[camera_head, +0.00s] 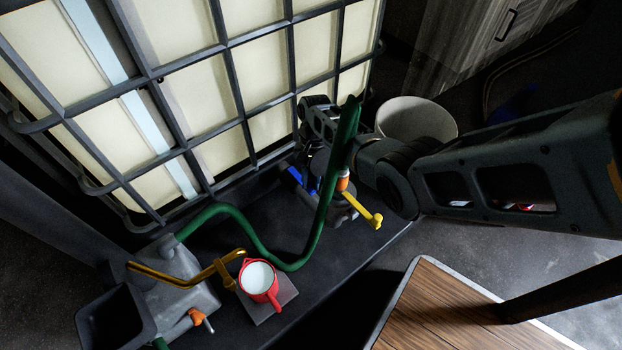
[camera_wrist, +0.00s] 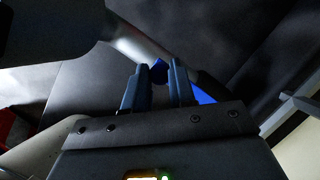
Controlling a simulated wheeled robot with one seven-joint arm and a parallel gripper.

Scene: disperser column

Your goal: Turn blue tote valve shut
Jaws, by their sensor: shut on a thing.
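The tote (camera_head: 200,75) is a pale tank in a grey cage in the head view. The blue valve handle (camera_head: 295,176) shows at its foot, beside my arm's end. In the wrist view, blue (camera_wrist: 158,70) shows between the fingertips of my gripper (camera_wrist: 157,82), and more blue shows just right of the right finger. The two fingers are shut on the blue valve handle. My wrist hides most of the valve body and the fingers in the head view, so the handle's exact angle cannot be told.
A green hose (camera_head: 322,205) loops up in front of my wrist. A yellow lever (camera_head: 366,210) sticks out close by. A red jug (camera_head: 260,283) of white liquid stands under a yellow-brown spout (camera_head: 190,278). A pale bucket (camera_head: 417,118) is behind my arm; a wooden tabletop (camera_head: 440,315) is in front.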

